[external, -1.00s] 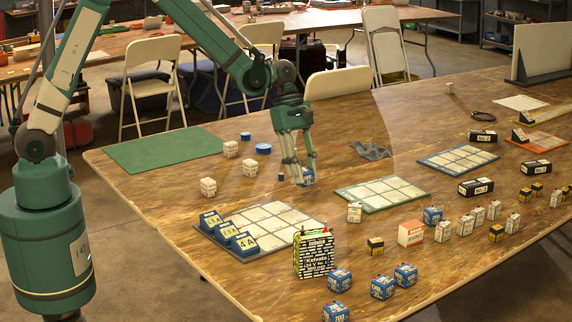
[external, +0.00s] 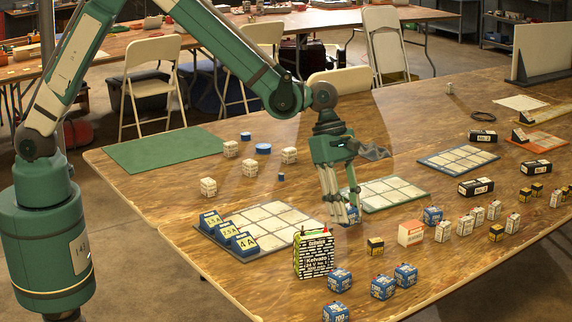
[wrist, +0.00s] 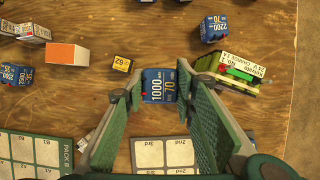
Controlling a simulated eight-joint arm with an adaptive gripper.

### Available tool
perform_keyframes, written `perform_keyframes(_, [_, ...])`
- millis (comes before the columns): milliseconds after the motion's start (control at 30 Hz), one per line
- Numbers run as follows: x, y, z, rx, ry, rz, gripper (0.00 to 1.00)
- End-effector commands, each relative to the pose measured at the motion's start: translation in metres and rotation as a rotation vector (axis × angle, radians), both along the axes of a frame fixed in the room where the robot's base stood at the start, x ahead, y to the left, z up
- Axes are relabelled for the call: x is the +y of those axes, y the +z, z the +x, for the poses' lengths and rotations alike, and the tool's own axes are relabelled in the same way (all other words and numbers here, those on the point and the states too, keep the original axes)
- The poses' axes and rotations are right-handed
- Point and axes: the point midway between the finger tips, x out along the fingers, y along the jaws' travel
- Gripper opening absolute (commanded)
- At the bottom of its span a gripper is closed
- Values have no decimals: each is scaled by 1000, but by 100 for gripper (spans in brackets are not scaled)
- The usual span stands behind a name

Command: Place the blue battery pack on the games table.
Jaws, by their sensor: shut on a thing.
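My gripper (external: 342,218) is shut on a blue battery pack (wrist: 159,86) marked 1000 and 70. In the external view the pack (external: 348,214) shows partly between the fingers, near the front edge of the green-edged card mat (external: 405,183). In the wrist view one finger stands on each side of the pack. I cannot tell from these views whether the pack touches the wood. The wooden table (external: 330,125) below carries several other blue packs, including one to the right (external: 433,215) and some at the front edge (external: 383,287). No sign names the games table.
A grey mat with blue-framed amp signs (external: 298,238) lies farther left. An orange-and-white box (external: 410,233) and a small yellow-black block (external: 375,246) stand to the right.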

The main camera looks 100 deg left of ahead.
Motion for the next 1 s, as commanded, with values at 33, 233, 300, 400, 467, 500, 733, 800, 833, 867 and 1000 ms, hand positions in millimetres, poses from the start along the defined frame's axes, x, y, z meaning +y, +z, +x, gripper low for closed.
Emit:
perform_keyframes(33, [-15, 0, 5, 0, -4, 0, 12])
perform_keyframes(233, [-63, 1, 22, 0, -1, 0, 12])
perform_keyframes(300, [-79, 1, 27, 0, 1, 0, 12])
perform_keyframes(400, [-102, 1, 33, 0, 2, 0, 12])
perform_keyframes(467, [-117, 2, 36, 0, 1, 0, 12])
perform_keyframes(500, [-127, 2, 39, 1, 3, -1, 12])
perform_keyframes(733, [-188, 3, 51, 0, 4, 0, 12])
perform_keyframes(800, [-204, 3, 53, 0, 6, 0, 12])
perform_keyframes(833, [-210, 3, 53, 0, 6, 0, 12])
perform_keyframes(867, [-216, 3, 54, 0, 6, 0, 12])
perform_keyframes(1000, [-235, 3, 56, 0, 9, 0, 12])
